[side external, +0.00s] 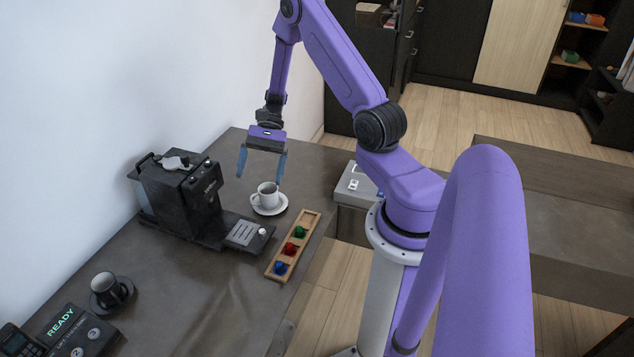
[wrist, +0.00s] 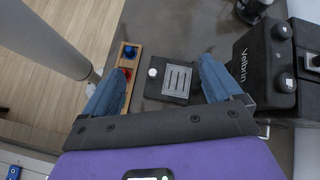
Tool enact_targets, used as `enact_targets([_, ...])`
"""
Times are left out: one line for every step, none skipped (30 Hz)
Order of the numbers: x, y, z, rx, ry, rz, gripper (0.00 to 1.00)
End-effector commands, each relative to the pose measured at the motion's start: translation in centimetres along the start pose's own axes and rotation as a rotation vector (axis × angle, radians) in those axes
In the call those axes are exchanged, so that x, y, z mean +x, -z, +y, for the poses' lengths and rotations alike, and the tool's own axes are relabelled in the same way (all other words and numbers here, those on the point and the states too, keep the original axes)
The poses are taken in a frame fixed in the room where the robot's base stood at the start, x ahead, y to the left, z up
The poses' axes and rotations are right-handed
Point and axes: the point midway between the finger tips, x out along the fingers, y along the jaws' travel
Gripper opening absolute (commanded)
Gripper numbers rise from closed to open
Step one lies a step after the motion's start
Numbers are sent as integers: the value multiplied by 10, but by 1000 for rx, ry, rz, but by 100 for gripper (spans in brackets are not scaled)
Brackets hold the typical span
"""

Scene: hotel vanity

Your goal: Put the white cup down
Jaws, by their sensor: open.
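The white cup (side external: 267,194) stands upright on a white saucer (side external: 270,209) on the dark counter, right of the coffee machine. My gripper (side external: 261,172) is open and empty, with its blue fingers pointing down. It hangs above the cup, apart from it as far as the side view shows. In the wrist view the open fingers of my gripper (wrist: 158,82) spread wide. The cup does not show in the wrist view.
A black coffee machine (side external: 180,197) with a drip tray stands left of the cup. A wooden tray (side external: 273,272) with green, red and blue capsules lies in front. A dark cup (side external: 106,287) on a saucer and a READY device (side external: 75,335) are at the near left.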

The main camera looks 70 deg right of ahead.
Motion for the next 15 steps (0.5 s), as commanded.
enact_targets([6, -19, -4, -82, -72, 16, 92])
enact_targets([10, -29, -5, -127, -112, 24, 92])
enact_targets([15, -42, -6, -186, -164, 36, 92])
enact_targets([18, -51, -6, -232, -203, 44, 92])
enact_targets([22, -61, -6, -278, -241, 51, 92])
enact_targets([26, -74, -5, -340, -291, 61, 92])
enact_targets([30, -83, -4, -386, -328, 69, 92])
enact_targets([33, -92, -2, -435, -364, 77, 92])
enact_targets([37, -104, 0, -498, -410, 87, 92])
enact_targets([39, -113, 2, -547, -444, 94, 92])
enact_targets([42, -121, 5, -595, -478, 101, 92])
enact_targets([45, -133, 8, -661, -522, 110, 92])
enact_targets([48, -141, 12, -710, -554, 116, 92])
enact_targets([50, -149, 15, -761, -585, 124, 92])
enact_targets([52, -159, 20, -828, -625, 132, 92])
